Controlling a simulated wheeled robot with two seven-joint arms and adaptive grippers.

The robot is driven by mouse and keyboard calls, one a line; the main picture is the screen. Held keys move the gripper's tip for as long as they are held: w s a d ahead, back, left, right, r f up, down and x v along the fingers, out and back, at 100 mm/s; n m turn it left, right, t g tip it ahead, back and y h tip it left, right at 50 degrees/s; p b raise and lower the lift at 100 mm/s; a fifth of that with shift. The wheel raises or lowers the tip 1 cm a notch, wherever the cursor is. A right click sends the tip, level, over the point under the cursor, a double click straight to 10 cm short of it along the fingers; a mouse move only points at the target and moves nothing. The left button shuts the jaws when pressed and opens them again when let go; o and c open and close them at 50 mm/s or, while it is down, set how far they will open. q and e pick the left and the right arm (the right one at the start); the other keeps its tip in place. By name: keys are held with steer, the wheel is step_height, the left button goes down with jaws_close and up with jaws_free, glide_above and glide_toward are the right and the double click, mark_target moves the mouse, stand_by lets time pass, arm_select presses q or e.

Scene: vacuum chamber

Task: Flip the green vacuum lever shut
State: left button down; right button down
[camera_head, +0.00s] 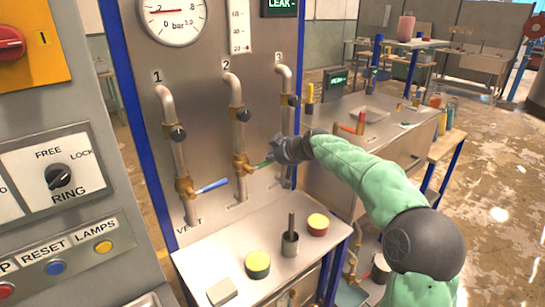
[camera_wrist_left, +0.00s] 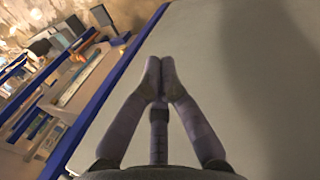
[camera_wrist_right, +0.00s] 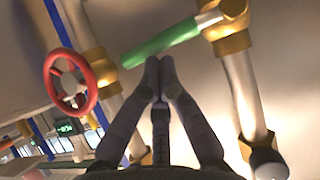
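The green lever (camera_head: 264,163) sticks out sideways to the right from the brass valve (camera_head: 242,164) on pipe 2, across the pipe's line. In the right wrist view the green lever (camera_wrist_right: 162,43) runs from the brass fitting (camera_wrist_right: 233,12), just beyond my fingertips. My right gripper (camera_wrist_right: 160,66) has its fingers together with nothing between them; whether they touch the lever I cannot tell. In the head view my right gripper (camera_head: 280,152) is beside the lever's free end and partly covers it. My left gripper (camera_wrist_left: 160,66) is shut and empty, and is out of the head view.
A blue lever (camera_head: 211,186) sits on pipe 1, left of the green one. A red handwheel (camera_wrist_right: 70,82) shows close by in the right wrist view. Below, the bench (camera_head: 215,262) holds round yellow- and red-topped pieces and a metal cup with a rod (camera_head: 290,242).

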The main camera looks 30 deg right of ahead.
steer(key=w+r+p+v, duration=0.1)
steer(key=p+v, duration=0.3)
steer(key=v, duration=0.8)
steer(key=shift+r, duration=0.85)
steer(key=shift+s, duration=0.1)
